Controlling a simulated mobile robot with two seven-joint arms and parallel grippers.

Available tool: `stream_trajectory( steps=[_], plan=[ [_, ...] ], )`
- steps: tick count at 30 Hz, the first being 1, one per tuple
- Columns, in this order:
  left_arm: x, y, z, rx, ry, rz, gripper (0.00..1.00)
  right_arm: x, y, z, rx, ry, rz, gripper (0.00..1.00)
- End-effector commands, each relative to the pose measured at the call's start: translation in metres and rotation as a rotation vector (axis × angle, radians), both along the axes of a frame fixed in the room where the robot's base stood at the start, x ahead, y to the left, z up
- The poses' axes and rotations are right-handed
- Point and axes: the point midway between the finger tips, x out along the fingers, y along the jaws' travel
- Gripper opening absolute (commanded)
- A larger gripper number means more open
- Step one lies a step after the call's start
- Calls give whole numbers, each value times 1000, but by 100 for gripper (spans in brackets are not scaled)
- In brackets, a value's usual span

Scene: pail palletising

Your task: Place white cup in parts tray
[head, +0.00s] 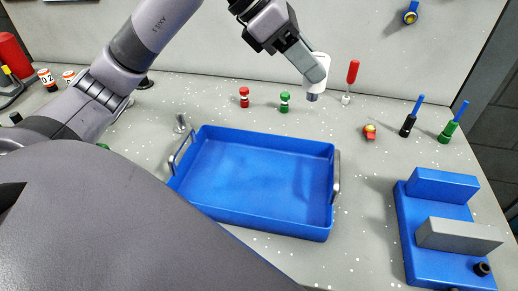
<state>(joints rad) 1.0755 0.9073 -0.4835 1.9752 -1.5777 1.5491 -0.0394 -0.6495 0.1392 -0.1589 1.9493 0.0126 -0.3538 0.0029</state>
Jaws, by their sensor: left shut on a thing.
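The parts tray (262,222) is a blue rectangular tray with metal handles at its left and right ends. It stands in the middle of the table and looks empty. My left gripper (314,76) is shut on the white cup (322,61), above and behind the tray's right back corner. The finger hides part of the cup, and a dark piece shows below it. I cannot tell the cup's exact height above the table. My right gripper is not in view.
A black holder (407,125) and green holder (447,132) stand right. A blue fixture (404,225) with a grey block lies at front right.

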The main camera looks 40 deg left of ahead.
Motion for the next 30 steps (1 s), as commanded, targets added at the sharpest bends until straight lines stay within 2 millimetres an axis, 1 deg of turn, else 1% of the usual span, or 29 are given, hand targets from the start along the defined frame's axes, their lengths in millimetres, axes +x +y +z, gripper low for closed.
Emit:
stream_trajectory(
  steps=[2,5,18,21,24,30],
  plan=[
    [-1,0,-5,0,3,-9,0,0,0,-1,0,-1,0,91],
    [-1,0,-22,1,8,-11,0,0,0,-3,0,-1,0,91],
    [-2,0,-118,1,8,-10,0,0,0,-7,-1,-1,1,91],
    [-1,0,-138,0,7,-8,0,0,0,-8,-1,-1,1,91],
    [-1,0,-151,1,5,-8,0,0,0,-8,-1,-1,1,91],
    [-1,0,-164,1,4,-9,0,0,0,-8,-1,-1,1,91]
  ],
)
